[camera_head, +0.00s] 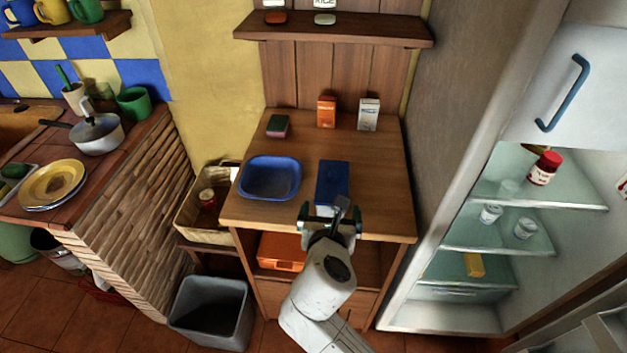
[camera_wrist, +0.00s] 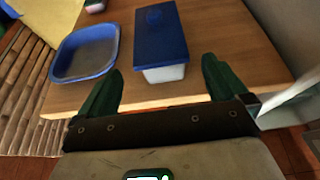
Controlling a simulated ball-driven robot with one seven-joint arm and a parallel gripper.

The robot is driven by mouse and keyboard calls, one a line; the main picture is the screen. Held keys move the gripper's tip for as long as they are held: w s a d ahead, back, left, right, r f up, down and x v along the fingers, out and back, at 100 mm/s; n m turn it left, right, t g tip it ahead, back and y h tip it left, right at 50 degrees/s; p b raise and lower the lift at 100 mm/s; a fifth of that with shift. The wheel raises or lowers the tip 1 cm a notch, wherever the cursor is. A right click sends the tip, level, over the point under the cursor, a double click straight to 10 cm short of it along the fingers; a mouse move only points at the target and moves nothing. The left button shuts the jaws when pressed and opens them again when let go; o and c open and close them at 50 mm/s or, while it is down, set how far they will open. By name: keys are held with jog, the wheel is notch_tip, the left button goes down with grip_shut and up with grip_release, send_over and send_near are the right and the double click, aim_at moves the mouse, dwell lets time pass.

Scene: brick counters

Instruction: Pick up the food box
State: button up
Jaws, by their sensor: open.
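The food box, which I take to be the blue-lidded box with a white lower part (camera_head: 332,182), lies on the wooden counter near its front edge. In the wrist view its blue lid (camera_wrist: 160,32) and white front side show ahead of the fingers. My gripper (camera_head: 331,210) is open and empty at the counter's front edge, just in front of the box. In the wrist view the two green fingers (camera_wrist: 162,75) stand apart, one to each side of the box's near end. I see no contact with it.
A blue tray (camera_head: 270,178) sits left of the box. An orange carton (camera_head: 326,112), a white carton (camera_head: 368,114) and a small green-and-red item (camera_head: 278,126) stand farther back. An open fridge (camera_head: 470,230) is at the right. The counter's right side is clear.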

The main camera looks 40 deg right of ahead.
aim_at(332, 194)
jog(key=x, duration=0.4)
jog(key=shift+w+d, duration=0.15)
jog(key=shift+w, duration=0.15)
jog(key=shift+x, duration=3.15)
jog(key=shift+s, duration=0.15)
jog(key=shift+c, duration=0.5)
jog(key=c, duration=0.7)
jog(key=shift+r, duration=0.1)
